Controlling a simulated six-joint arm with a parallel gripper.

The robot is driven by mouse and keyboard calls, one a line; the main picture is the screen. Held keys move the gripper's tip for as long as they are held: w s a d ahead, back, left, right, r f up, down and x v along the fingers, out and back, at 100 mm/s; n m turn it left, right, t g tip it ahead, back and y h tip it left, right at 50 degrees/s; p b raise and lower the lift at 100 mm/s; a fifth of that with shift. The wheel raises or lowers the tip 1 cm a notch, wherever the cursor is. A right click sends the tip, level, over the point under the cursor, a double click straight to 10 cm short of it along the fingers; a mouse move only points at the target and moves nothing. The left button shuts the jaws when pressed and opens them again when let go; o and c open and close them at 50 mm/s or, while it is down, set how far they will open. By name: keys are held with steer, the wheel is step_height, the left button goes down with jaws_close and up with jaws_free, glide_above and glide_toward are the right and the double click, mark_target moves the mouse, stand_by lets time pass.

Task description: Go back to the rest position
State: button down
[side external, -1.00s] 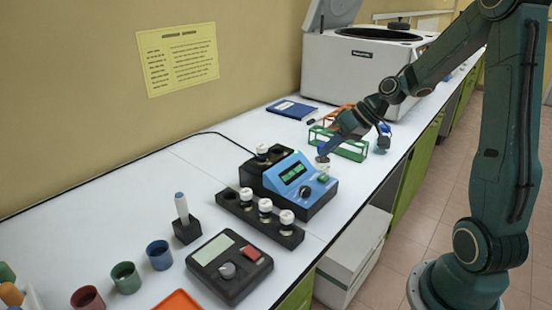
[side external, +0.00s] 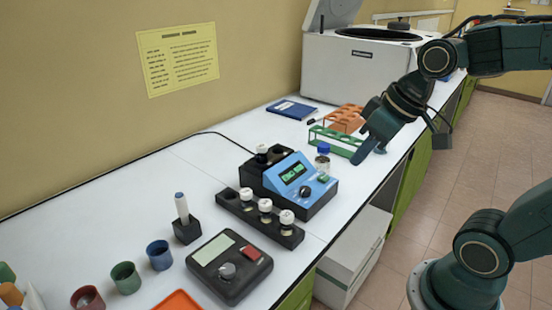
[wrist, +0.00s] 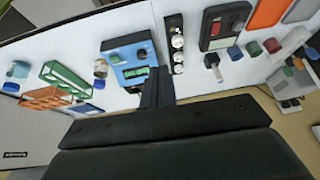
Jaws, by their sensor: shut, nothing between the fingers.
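My gripper (side external: 364,152) hangs in the air at the right of the bench in the side view, near the green rack. Its fingers are shut and hold nothing; they also show in the wrist view (wrist: 155,88). A small blue-capped bottle (side external: 322,159) stands upright at the right end of the blue device (side external: 293,174), apart from my gripper. The blue device has a lit green display and also shows in the wrist view (wrist: 127,60).
A green rack (side external: 335,141) and an orange rack (side external: 346,119) stand behind the device. A centrifuge (side external: 362,70) with its lid raised is at the back. A black holder (side external: 234,204) carries several white-capped vials. A black meter (side external: 228,266) is in front. The right aisle is free.

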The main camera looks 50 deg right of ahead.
steer(key=s+r, duration=0.1)
steer(key=s, duration=0.5)
steer(key=shift+a+h, duration=0.3)
steer(key=shift+a, duration=0.05)
